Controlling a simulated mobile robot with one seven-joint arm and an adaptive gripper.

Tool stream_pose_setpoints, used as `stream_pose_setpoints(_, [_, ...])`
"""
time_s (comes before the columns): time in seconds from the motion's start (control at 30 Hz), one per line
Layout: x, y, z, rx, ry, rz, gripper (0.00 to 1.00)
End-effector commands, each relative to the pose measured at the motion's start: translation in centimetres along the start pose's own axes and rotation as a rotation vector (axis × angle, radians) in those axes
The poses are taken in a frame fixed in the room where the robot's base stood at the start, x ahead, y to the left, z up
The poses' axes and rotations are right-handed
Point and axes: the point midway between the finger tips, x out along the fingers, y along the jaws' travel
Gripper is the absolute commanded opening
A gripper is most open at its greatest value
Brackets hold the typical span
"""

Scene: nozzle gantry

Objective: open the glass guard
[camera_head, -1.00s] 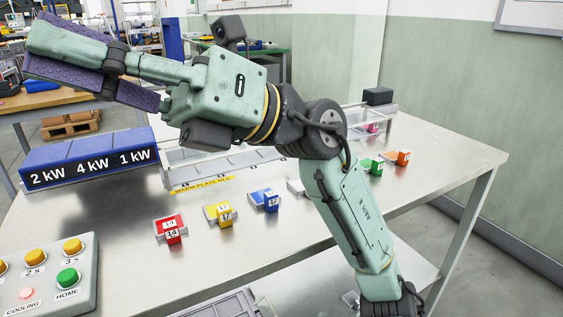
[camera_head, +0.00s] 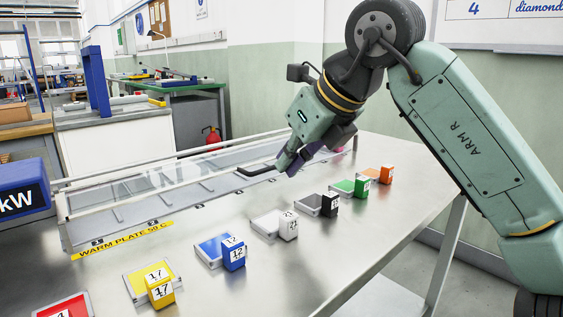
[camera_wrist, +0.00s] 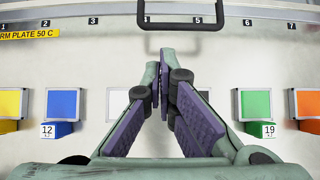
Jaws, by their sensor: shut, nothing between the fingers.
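The glass guard (camera_head: 150,190) is a clear, light-framed cover over the warm plate, in the left middle of the head view. It appears lowered over the plate. Its dark U-shaped handle (camera_head: 257,171) sticks out at the front toward the right, and it also shows at the top middle of the wrist view (camera_wrist: 180,25). My gripper (camera_head: 284,166) is just right of the handle in the head view. In the wrist view my gripper (camera_wrist: 167,72) has its purple-padded fingers together and empty, below the handle with a gap in the picture.
A row of coloured trays with numbered blocks stands in front of the guard, among them blue (camera_head: 233,253), white (camera_head: 288,225), black (camera_head: 330,204) and green (camera_head: 362,187). A yellow warm plate label (camera_head: 122,240) is at the guard's left front.

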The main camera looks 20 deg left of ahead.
Motion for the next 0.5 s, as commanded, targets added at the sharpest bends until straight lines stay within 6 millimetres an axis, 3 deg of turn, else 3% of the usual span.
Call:
stream_pose_setpoints(0.23, [4.7,0.2,0.0,-0.002,-0.001,0.007,0.00])
stream_pose_setpoints(0.5, [7.0,0.2,0.1,-0.002,-0.002,0.005,0.00])
